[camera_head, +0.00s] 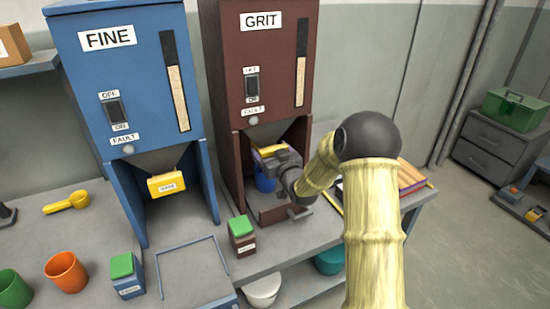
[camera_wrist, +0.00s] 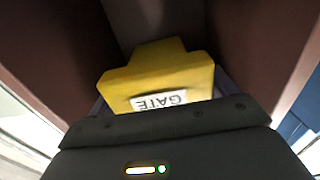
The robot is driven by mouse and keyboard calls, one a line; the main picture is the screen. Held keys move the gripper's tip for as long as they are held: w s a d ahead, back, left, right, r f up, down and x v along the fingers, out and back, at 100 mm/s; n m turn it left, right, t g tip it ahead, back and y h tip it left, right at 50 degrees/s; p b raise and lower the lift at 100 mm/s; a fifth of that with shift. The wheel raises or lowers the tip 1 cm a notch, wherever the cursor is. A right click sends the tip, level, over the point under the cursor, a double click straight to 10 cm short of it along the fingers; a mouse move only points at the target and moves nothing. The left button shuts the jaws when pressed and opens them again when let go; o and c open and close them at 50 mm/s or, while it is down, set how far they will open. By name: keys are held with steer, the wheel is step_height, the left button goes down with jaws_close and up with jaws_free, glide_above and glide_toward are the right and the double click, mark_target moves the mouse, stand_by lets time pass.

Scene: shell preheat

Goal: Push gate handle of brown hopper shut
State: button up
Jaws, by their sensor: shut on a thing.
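The brown hopper (camera_head: 258,60), labelled GRIT, stands in the middle of the bench. Its yellow gate handle (camera_head: 272,149) shows under the cone, partly hidden by my gripper. My gripper (camera_head: 275,158) is inside the hopper's lower opening, at the handle. In the wrist view the yellow handle (camera_wrist: 160,82), with an upside-down GATE label, lies right at the dark edge of my gripper. My gripper is shut on the handle.
The blue FINE hopper (camera_head: 125,75) with its own yellow gate handle (camera_head: 167,183) stands to the left. A brown box with a green lid (camera_head: 242,236) stands in front of the brown hopper. The brown side walls (camera_wrist: 50,60) close in around my gripper.

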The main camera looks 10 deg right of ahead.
steer(key=shift+w+r, duration=0.15)
steer(key=shift+r, duration=0.05)
steer(key=o, duration=1.2)
steer(key=shift+o, duration=0.3)
steer(key=shift+w+f, duration=0.15)
steer(key=b+v, duration=0.2)
steer(key=v, duration=1.5)
steer(key=shift+s, duration=0.25)
